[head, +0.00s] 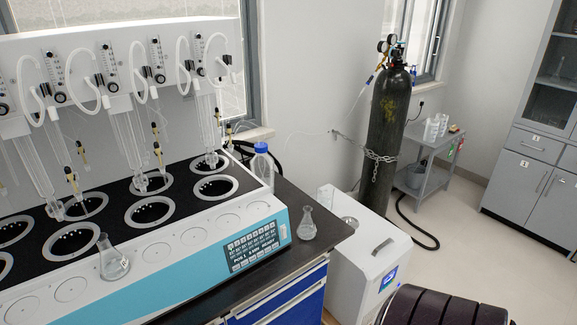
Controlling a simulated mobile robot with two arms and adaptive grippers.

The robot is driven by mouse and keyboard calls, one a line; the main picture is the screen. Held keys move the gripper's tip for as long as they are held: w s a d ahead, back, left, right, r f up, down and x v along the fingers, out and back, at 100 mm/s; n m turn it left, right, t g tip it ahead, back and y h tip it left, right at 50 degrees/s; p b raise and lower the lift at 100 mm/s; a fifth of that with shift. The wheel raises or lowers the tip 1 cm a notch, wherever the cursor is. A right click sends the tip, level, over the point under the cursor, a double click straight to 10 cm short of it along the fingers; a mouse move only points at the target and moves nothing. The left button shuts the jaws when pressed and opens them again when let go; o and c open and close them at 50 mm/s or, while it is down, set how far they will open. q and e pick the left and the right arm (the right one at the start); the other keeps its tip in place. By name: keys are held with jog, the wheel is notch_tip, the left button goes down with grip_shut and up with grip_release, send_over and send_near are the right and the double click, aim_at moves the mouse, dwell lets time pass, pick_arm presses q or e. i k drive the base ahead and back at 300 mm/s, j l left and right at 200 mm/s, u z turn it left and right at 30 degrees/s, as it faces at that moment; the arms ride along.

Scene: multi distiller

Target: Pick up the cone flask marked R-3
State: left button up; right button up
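A clear cone flask (113,262) with a small label stands on the front ledge of the white and blue distiller (215,245) at the left of the head view. A second clear cone flask (307,226) stands upright on the dark bench top (330,229), just right of the distiller's control panel. The markings on both flasks are too small to read, so I cannot tell which is R-3.
A blue-capped bottle (262,162) stands behind the distiller's right end. A white box unit (370,255) is right of the bench, with a chained black gas cylinder (387,125) behind it. Open floor (475,225) lies farther right, before grey cabinets (527,170).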

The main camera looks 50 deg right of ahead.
aim_at(307, 230)
jog(key=z, duration=1.8)
